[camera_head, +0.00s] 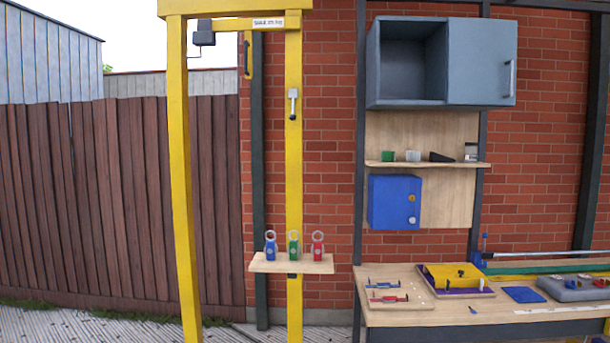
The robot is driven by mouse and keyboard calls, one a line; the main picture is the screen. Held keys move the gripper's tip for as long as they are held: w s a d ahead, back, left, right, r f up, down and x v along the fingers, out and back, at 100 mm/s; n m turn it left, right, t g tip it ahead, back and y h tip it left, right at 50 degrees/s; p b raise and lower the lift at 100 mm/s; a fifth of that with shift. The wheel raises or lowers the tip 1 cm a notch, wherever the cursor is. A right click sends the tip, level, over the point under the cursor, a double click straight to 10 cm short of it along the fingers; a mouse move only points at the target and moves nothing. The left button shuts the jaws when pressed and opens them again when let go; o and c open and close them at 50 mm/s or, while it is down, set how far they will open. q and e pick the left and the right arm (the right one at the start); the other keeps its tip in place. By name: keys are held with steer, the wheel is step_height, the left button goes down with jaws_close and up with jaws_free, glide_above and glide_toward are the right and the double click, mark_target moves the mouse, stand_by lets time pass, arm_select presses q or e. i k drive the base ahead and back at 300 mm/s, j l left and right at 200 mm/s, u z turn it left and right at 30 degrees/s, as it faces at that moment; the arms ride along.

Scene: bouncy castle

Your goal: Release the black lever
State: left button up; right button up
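A small lever (293,103) is mounted on the right yellow post of the yellow frame. It has a light grey top and a thin shaft hanging down to a dark tip. It looks upright against the post, and nothing touches it. It is too small to tell any latch detail. Neither of my grippers is in view.
A wooden shelf (260,265) on the same post holds blue, green and red ringed pieces (293,246). The yellow frame's left post (181,180) stands nearer. A workbench (400,318) with trays and tools is at right, below a grey cabinet (482,62) and a blue box (393,203).

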mark_target(292, 93)
steer(key=i+j+z, duration=0.35)
steer(key=i, duration=0.25)
steer(key=i+j+z, duration=0.7)
steer(key=i+j, duration=0.35)
